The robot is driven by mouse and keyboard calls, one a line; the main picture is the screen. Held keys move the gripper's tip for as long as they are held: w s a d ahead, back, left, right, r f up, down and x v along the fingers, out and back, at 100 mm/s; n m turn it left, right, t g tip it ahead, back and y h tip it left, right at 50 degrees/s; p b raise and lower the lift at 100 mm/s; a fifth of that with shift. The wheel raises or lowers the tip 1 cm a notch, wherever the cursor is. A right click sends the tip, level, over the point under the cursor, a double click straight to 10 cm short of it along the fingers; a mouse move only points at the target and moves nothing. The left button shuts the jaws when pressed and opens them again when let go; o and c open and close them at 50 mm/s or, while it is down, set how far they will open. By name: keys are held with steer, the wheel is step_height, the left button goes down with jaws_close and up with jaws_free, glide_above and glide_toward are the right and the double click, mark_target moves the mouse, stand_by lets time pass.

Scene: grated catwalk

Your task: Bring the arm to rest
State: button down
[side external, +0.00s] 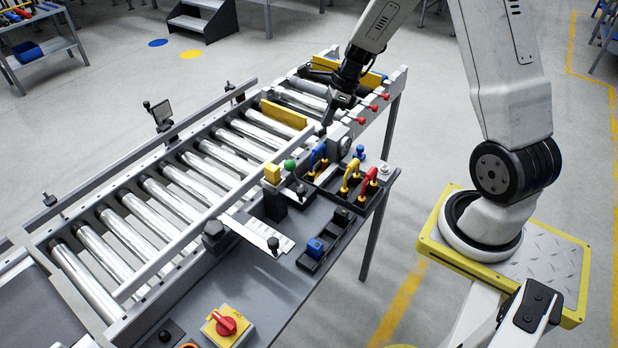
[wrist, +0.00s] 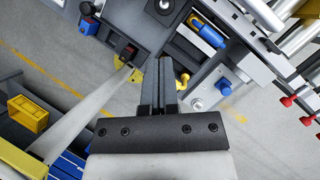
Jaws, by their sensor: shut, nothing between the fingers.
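My gripper (side external: 328,120) hangs from my dark wrist above the far end of the side shelf next to the roller conveyor (side external: 172,192). Its fingers point down and hold nothing. In the wrist view the two grey fingers (wrist: 165,70) lie together, shut and empty. Below and beyond them is the shelf with its tool holders. I cannot tell the exact height of the fingertips above the shelf.
Blue (side external: 318,157), yellow (side external: 350,176) and red (side external: 370,182) handles stand in a black holder near my gripper. Red knobs (side external: 372,107) line the conveyor's right edge. A red switch (side external: 226,324) sits at the front. Open floor lies right of the shelf.

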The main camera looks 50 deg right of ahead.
steer(key=s+a+r+n+h, duration=0.2)
steer(key=s+a+n, duration=0.3)
steer(key=n, duration=0.9)
steer(key=s+a+r+n+h, duration=0.2)
steer(key=s+a+n, duration=0.4)
steer(key=a+n, duration=0.4)
steer(key=shift+s+r+n, duration=0.3)
steer(key=shift+n, duration=1.7)
